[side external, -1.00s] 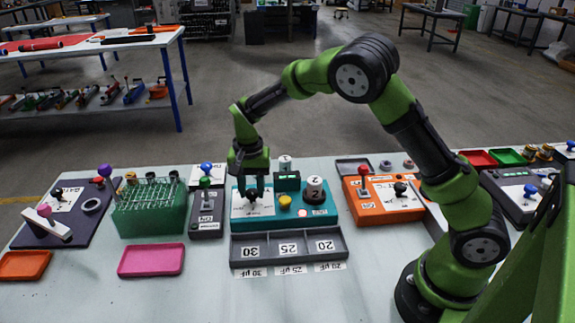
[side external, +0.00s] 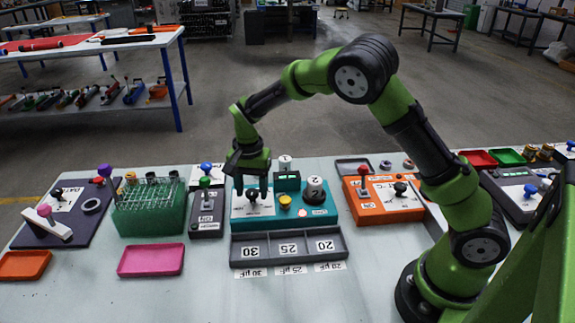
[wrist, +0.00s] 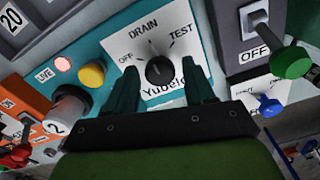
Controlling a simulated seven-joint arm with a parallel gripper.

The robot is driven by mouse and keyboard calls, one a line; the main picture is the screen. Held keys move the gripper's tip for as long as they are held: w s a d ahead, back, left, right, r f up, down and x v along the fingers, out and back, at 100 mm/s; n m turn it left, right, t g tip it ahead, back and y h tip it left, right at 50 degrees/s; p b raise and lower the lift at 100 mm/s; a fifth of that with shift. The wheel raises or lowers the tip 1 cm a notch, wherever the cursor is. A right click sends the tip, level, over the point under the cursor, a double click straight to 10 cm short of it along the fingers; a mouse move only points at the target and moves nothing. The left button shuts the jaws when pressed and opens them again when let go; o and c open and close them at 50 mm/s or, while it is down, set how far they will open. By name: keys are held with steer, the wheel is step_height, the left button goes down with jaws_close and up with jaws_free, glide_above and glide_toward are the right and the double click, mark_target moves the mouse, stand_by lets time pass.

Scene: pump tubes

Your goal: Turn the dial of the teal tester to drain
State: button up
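The teal tester (side external: 326,219) stands in the middle of the table, with its white dial plate at its left end. In the wrist view, the black dial (wrist: 158,71) is in clear sight on the plate, with OFF at left, DRAIN at top and TEST at right. Its pale pointer line seems to point up toward DRAIN. My gripper (side external: 251,190) is open, its two fingers apart on either side of the dial. In the wrist view no finger visibly touches the knob. The lower part of the plate is partly hidden by my fingers.
The tester also carries a yellow button (wrist: 92,74), a pinkish LIVE lamp (wrist: 63,64) and a white capped cylinder marked 2 (side external: 315,188). A grey switch box (side external: 207,222) with a green-tipped lever is close at left. A grey labelled tray (side external: 290,259) lies in front.

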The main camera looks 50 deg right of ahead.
mark_target(257, 193)
steer(key=shift+o, duration=0.3)
step_height(257, 193, up, 17)
stand_by(0.5)
steer(key=s+r+n+t+y, duration=0.2)
steer(key=s+n+t, duration=0.5)
steer(key=s, duration=1.6)
steer(key=shift+s+n, duration=0.3)
steer(key=shift+n, duration=0.2)
